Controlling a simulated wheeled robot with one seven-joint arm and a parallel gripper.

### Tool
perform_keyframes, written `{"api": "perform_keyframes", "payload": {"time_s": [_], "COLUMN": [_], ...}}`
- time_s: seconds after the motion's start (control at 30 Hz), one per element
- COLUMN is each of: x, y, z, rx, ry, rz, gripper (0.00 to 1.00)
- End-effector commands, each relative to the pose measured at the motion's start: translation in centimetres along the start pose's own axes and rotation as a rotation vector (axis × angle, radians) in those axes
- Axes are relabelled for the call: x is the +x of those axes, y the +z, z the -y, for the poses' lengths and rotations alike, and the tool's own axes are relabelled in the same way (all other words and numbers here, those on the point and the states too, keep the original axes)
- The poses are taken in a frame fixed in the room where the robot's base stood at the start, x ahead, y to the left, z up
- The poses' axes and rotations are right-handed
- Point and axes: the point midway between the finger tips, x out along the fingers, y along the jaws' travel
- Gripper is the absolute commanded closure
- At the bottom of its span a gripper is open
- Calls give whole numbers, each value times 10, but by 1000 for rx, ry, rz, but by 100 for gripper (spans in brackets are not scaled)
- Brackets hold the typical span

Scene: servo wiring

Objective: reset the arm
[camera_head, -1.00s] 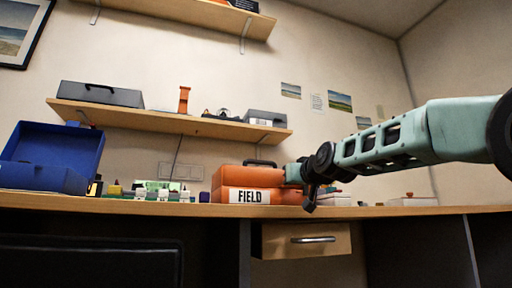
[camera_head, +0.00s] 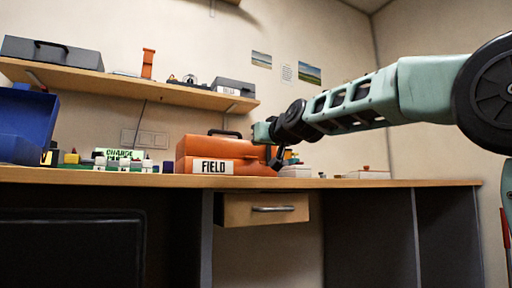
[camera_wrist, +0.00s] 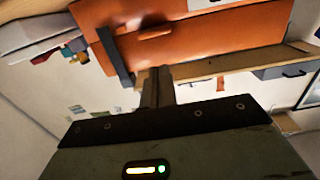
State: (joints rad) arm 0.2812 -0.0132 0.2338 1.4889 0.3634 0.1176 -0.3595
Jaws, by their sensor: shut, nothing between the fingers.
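My arm (camera_head: 365,100) reaches in from the right in the head view. My gripper (camera_head: 275,160) is at its far end, in front of the right end of the orange case marked FIELD (camera_head: 226,168), above the desk's front edge. In the wrist view my gripper (camera_wrist: 157,75) has its fingers shut together with nothing between them. The orange case (camera_wrist: 200,35) fills the upper part of that view, with its dark handle (camera_wrist: 115,57) beside the fingers. I cannot tell whether the fingers touch the case.
The desk (camera_head: 350,183) has a drawer (camera_head: 262,209) below. A blue open box (camera_head: 25,125), several small parts and a CHARGE sign (camera_head: 118,153) stand left. A shelf (camera_head: 130,85) hangs above. Air in front of the desk is clear.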

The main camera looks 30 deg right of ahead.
Motion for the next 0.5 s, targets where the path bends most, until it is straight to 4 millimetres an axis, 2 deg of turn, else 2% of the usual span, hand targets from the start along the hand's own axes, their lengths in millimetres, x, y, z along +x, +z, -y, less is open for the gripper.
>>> {"api": "perform_keyframes", "payload": {"time_s": [0.03,0.3,0.5], "x": [-10,-52,-65], "y": [8,19,23], "z": [1,2,1], "rx": [0,-1,0], "ry": [0,-3,-1], "rz": [-3,-3,-3], "gripper": [100,100,100]}}
